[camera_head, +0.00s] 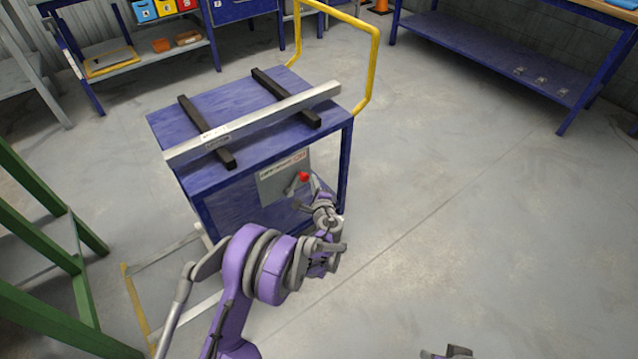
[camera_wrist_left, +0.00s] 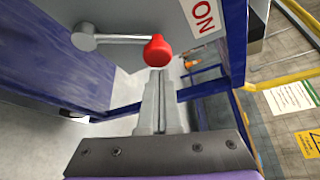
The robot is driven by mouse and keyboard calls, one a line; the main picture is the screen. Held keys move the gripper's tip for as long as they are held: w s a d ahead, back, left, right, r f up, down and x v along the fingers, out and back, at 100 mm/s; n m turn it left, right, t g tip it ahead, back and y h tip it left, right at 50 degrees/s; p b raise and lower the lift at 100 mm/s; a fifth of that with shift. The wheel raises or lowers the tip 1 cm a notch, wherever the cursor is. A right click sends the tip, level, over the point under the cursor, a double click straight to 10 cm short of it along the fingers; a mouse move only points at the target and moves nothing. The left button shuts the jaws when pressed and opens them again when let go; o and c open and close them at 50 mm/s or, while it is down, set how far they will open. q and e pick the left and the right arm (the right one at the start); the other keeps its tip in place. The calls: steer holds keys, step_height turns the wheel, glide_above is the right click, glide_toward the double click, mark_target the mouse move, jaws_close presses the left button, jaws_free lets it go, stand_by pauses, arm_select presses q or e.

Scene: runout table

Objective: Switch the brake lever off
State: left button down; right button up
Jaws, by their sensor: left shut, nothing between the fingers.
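The brake lever (camera_head: 291,186) is a grey bar with a red ball knob (camera_head: 304,177), on a grey panel (camera_head: 270,182) on the side of the blue table. In the left wrist view the lever (camera_wrist_left: 122,38) runs from its round pivot to the red knob (camera_wrist_left: 157,50), beside a red "ON" mark (camera_wrist_left: 203,16). My left gripper (camera_head: 313,183) is beside the knob; its fingers (camera_wrist_left: 160,78) are shut and empty, with the tips just below the knob in the wrist view. Whether they touch it I cannot tell. A small part of what seems my right gripper (camera_head: 447,352) shows at the bottom edge.
The blue table (camera_head: 245,105) carries two dark bars (camera_head: 208,132) with a long metal beam (camera_head: 255,122) across them. A yellow handle (camera_head: 374,65) rises at its far right. A green frame (camera_head: 40,190) stands left. The floor to the right is clear.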

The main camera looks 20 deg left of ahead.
mark_target(304, 177)
stand_by(0.4)
arm_select(q)
steer(key=shift+s+a+r+n, duration=0.1)
steer(key=shift+s+r+n, duration=0.1)
steer(key=shift+n, duration=0.1)
steer(key=shift+s+a+r+t, duration=0.1)
steer(key=shift+a+r+t, duration=0.05)
steer(key=shift+t, duration=0.15)
steer(key=shift+s+a+r+n+t+p, duration=0.4)
steer(key=shift+s+r+n+p, duration=0.1)
steer(key=shift+n, duration=0.4)
steer(key=shift+s+a+r, duration=0.25)
steer(key=shift+s+a, duration=0.15)
steer(key=shift+s, duration=0.1)
steer(key=s+a, duration=0.4)
steer(key=s, duration=0.1)
steer(key=shift+s+f+b, duration=0.2)
steer(key=shift+s+b, duration=0.05)
steer(key=shift+b, duration=0.2)
steer(key=shift+s+a, duration=0.1)
steer(key=shift+a, duration=0.05)
